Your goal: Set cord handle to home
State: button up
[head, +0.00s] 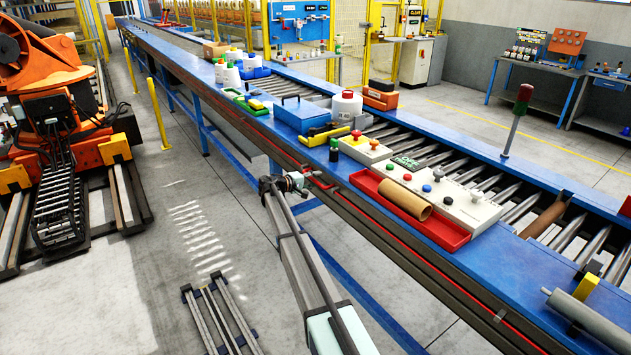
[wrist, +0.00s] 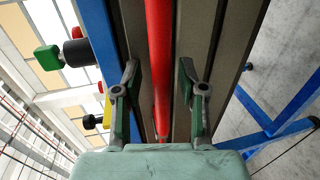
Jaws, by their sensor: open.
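My gripper (head: 303,181) is beside the near side rail of the blue conveyor in the head view. In the wrist view my gripper (wrist: 158,84) has its two grey-green fingers apart. A red cord or bar (wrist: 159,45) runs lengthwise between them, over the dark rail face, with a gap on each side. It looks thicker at the top and thinner lower down. In the head view a red cord (head: 430,274) runs along the conveyor's side. I cannot make out the cord handle's exact shape or position.
A red tray (head: 455,240) with a brown tube (head: 404,199) sits on the conveyor's near edge, by a control box with colored buttons (head: 461,198). A blue box (head: 301,116) stands farther along. An orange robot (head: 60,75) is at left.

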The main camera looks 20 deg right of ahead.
jog(key=v, duration=1.2)
jog(key=s+a+f+g+y, duration=0.25)
jog(key=s+f+y, duration=0.25)
jog(key=s+f, duration=1.15)
jog(key=s+a+f+g+y, duration=0.2)
jog(key=s+a+f+y, duration=0.2)
jog(key=s+f, duration=1.2)
jog(key=s+a+f+m+g+y, duration=0.1)
jog(key=s+a+f+g+y, duration=0.1)
jog(key=s, duration=1.4)
jog(key=s+a+f+g+y+b, duration=0.1)
jog(key=s+a+f+g+y, duration=0.1)
jog(key=s, duration=1.4)
jog(key=s+a+f+m+g+y, duration=0.1)
jog(key=s+f, duration=0.5)
jog(key=s, duration=1)
jog(key=shift+a+m+g+y, duration=0.3)
jog(key=shift+a+g+y, duration=0.25)
jog(key=shift+a, duration=0.65)
jog(key=shift+s+f, duration=0.1)
